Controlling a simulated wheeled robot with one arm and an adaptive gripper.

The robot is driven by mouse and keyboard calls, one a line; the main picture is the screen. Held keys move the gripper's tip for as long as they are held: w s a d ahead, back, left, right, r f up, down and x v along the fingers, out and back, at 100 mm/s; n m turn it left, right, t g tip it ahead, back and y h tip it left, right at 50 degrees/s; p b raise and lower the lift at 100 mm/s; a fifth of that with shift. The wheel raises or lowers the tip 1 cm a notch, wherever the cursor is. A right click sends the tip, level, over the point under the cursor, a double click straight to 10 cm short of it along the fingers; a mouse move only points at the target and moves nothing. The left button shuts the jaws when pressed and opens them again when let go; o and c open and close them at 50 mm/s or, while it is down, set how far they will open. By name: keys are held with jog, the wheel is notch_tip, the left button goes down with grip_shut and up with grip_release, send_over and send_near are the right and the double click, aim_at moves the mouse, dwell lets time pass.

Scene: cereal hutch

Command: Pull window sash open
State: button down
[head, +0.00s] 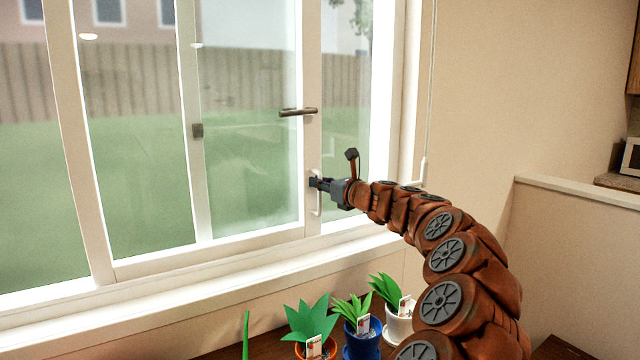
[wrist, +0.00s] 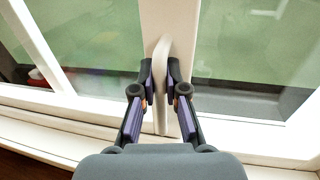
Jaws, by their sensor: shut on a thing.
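The window sash (head: 312,75) is a white-framed glass panel in the window at the left and centre of the head view. A slim white upright pull handle (head: 317,205) sits low on its right stile; it also shows in the wrist view (wrist: 161,115). My gripper (head: 315,184) reaches the handle from the right, with its fingers closed around it. In the wrist view, my gripper (wrist: 161,82) has one finger on each side of the handle. The fingers hide part of the handle. To the right of the stile is a strip of garden view; whether glass covers it is unclear.
A dark lever (head: 298,112) sticks out higher on the stile. Potted plants, including an orange pot (head: 316,349), a blue pot (head: 362,343) and a white pot (head: 399,326), stand below the sill (head: 200,295). A cord (head: 430,100) hangs right of the window.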

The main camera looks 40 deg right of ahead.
jog(key=s+d+p, duration=0.1)
jog(key=d+p, duration=0.7)
jog(key=d, duration=0.1)
jog(key=shift+s+d, duration=0.3)
jog(key=shift+d, duration=0.05)
jog(key=shift+r, duration=0.1)
jog(key=c, duration=1.2)
grip_release()
jog(key=s, duration=1.2)
jog(key=shift+d, duration=0.15)
